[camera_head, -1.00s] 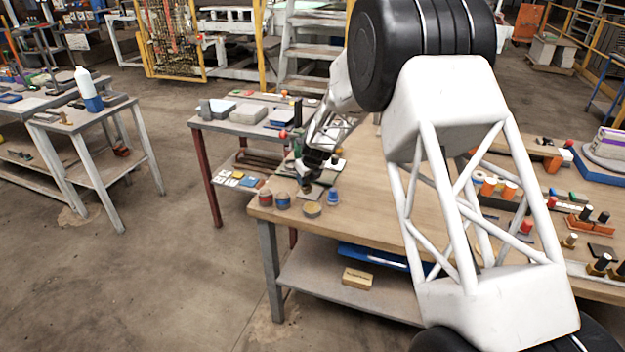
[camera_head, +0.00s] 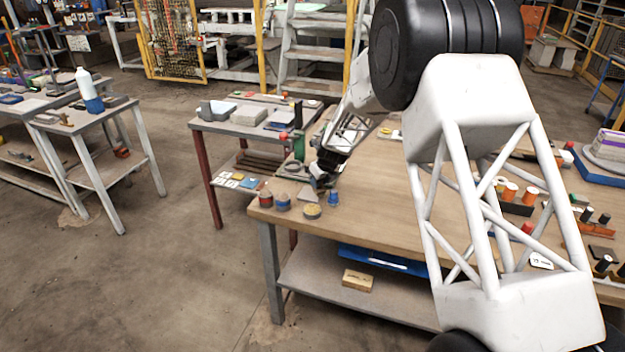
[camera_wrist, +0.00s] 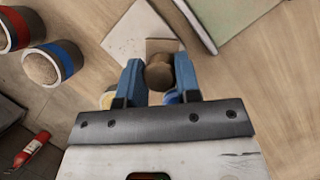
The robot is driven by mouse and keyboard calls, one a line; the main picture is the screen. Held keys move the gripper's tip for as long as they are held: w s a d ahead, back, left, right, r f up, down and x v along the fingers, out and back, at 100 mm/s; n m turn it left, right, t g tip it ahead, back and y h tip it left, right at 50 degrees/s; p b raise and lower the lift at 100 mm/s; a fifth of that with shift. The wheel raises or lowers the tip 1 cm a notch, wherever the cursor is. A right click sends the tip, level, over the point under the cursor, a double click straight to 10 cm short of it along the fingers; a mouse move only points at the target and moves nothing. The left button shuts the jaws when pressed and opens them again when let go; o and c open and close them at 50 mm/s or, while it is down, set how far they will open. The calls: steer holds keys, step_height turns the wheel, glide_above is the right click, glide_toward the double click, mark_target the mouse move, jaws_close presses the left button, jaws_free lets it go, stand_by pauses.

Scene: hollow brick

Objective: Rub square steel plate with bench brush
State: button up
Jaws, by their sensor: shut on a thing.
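My gripper (camera_wrist: 158,82) is shut on a brown, rounded piece, which I take to be the bench brush (camera_wrist: 158,72); its lower part is mostly hidden. A pale square plate with small specks (camera_wrist: 138,32), likely the square steel plate, lies on the table just beyond the fingertips. A smaller tan square patch borders the brush; I cannot tell whether it belongs to the brush or whether the brush touches the plate. In the head view my gripper (camera_head: 322,176) is low over the left end of the wooden table, beside the plate (camera_head: 308,193).
Jars with red (camera_head: 266,199) and blue bands (camera_head: 283,202), a yellowish tin (camera_head: 312,211) and a small blue item (camera_head: 333,198) stand at the table's near-left corner. A pale green flat thing (camera_wrist: 225,18) lies close at upper right in the wrist view. The table's middle (camera_head: 385,195) is clear.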

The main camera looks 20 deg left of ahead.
steer(key=shift+d, duration=0.45)
steer(key=shift+r, duration=4.1)
steer(key=s+a+n+g, duration=0.3)
steer(key=a+n, duration=0.4)
steer(key=n, duration=0.2)
steer(key=shift+a, duration=0.2)
steer(key=shift+f, duration=0.2)
